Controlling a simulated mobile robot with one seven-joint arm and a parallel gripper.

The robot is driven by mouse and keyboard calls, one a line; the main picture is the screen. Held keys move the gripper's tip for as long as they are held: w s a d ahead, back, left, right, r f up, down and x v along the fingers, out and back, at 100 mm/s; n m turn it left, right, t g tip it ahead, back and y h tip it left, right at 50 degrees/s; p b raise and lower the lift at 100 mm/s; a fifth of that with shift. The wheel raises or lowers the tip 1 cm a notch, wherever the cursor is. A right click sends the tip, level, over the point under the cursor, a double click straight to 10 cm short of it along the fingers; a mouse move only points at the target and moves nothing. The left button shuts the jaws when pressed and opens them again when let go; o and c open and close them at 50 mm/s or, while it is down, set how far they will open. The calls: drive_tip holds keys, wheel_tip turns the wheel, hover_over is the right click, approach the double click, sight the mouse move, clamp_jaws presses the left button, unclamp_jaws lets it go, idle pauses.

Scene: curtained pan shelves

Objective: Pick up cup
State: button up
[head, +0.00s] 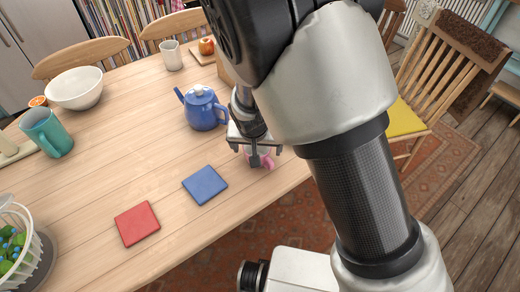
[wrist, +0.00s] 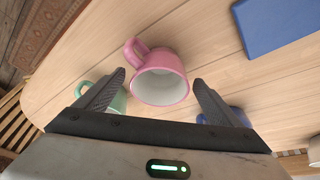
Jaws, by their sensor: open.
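A pink cup (head: 266,158) stands on the wooden table near its right edge, partly hidden by my gripper in the head view. In the wrist view the pink cup (wrist: 160,80) shows its open rim and pale inside, with its handle toward the upper left. My gripper (head: 255,152) is over the cup. Its two fingers are open in the wrist view (wrist: 160,88), one to each side of the cup, with gaps between; nothing is held. A light green cup (wrist: 116,102) is partly hidden behind the left finger. A teal mug (head: 48,133) stands at the far left.
A blue teapot (head: 202,108) stands close, left of my gripper. Blue (head: 205,185) and red (head: 137,223) squares lie flat in front. Chairs, including one with a yellow seat (head: 404,120), surround the table.

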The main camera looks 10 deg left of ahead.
drive_tip(key=shift+c, duration=0.4)
drive_tip(key=c, duration=1.2)
